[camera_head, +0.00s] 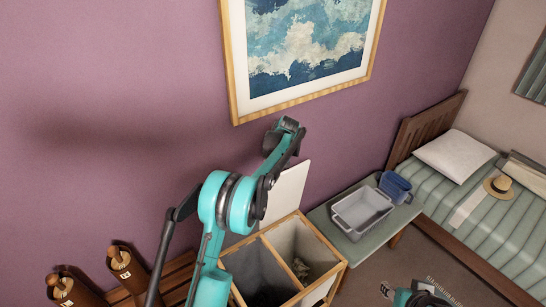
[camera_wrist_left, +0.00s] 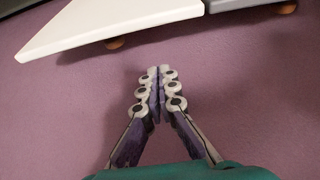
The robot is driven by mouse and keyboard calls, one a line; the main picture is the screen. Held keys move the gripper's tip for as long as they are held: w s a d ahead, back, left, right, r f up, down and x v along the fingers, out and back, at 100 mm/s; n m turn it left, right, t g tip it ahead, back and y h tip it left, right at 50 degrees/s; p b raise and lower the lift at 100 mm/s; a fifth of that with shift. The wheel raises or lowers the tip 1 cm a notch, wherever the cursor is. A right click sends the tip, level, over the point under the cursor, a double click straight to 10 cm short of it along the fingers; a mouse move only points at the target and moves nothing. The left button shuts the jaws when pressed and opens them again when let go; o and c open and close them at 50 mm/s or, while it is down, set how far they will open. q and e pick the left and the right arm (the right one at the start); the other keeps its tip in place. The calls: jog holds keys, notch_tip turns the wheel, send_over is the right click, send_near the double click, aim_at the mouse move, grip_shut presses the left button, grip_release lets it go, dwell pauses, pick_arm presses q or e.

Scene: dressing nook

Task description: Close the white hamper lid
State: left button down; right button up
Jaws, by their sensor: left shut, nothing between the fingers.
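The white hamper lid (camera_head: 288,190) stands raised at the back of the wooden-framed hamper (camera_head: 325,254), above its right compartment. In the left wrist view the white lid (camera_wrist_left: 110,30) crosses the top left, with a grey panel (camera_wrist_left: 250,4) beside it. My left gripper (camera_wrist_left: 157,70) is shut and empty, its fingertips apart from the lid in the picture, with the purple wall behind. In the head view my left arm passes in front of the lid's left part, and the fingers cannot be made out. My right gripper (camera_head: 388,289) is partly visible at the bottom edge, its finger state unclear.
A grey bin (camera_head: 362,211) and a blue bin (camera_head: 395,186) stand on the bench (camera_head: 333,232) to the right. A framed picture (camera_head: 232,70) hangs above. Brown holders (camera_head: 128,268) stand at left.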

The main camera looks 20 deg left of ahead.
pick_arm(q)
jog(key=f, duration=0.1)
jog(key=s+d+f, duration=0.1)
jog(key=f, duration=0.1)
jog(key=shift+s+d+f+b, duration=0.2)
jog(key=shift+d+f+b, duration=0.1)
jog(key=shift+d+f, duration=0.05)
jog(key=shift+f, duration=0.1)
pick_arm(e)
jog(key=shift+f, duration=0.35)
pick_arm(q)
jog(key=shift+d, duration=0.1)
